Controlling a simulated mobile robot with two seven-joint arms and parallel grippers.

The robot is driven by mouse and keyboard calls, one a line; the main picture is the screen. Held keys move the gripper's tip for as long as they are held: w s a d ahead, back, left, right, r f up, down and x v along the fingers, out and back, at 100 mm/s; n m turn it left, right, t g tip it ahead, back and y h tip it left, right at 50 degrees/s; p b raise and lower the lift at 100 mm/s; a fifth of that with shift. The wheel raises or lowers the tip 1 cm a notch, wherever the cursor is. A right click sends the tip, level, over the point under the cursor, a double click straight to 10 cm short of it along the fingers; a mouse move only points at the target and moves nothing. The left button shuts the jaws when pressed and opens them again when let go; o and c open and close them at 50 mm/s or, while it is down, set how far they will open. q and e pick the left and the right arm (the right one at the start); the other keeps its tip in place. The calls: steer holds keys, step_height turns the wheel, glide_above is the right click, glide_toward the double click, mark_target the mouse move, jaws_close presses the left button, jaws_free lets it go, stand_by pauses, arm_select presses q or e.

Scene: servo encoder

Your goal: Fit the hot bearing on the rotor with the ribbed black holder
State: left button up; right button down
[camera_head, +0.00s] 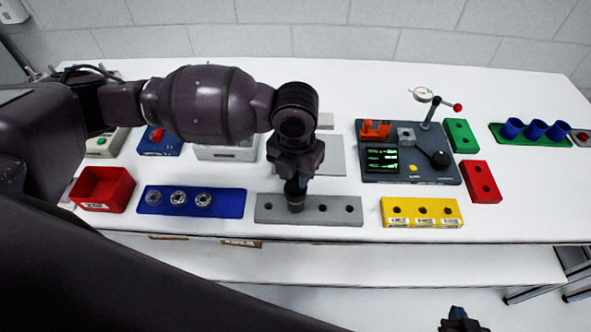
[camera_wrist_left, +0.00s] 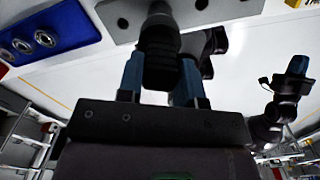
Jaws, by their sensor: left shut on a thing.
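My left gripper (camera_head: 295,184) is shut on the ribbed black holder (camera_wrist_left: 158,62), which stands between its blue fingers in the left wrist view. In the head view the holder (camera_head: 295,202) is upright over the grey block with holes (camera_head: 337,216), at one of its left positions. I cannot tell whether it sits in a hole or just above it. Three metal ring-shaped parts (camera_head: 178,198) sit on the blue tray (camera_head: 226,208). I cannot tell which part is the hot bearing or the rotor. My right gripper (camera_head: 460,322) is mostly cut off at the bottom edge; it also shows in the wrist view (camera_wrist_left: 299,66).
A red bin (camera_head: 103,188) stands at left. A yellow block with holes (camera_head: 400,218), a red block (camera_head: 482,182) and a dark instrument board (camera_head: 440,177) stand at right. Blue cups (camera_head: 534,128) stand far right. The table's front edge runs close before the blocks.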

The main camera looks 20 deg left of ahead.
arm_select(q)
steer(key=shift+r+p, duration=0.2)
steer(key=shift+p, duration=0.1)
stand_by(0.6)
steer(key=shift+r, duration=3.3)
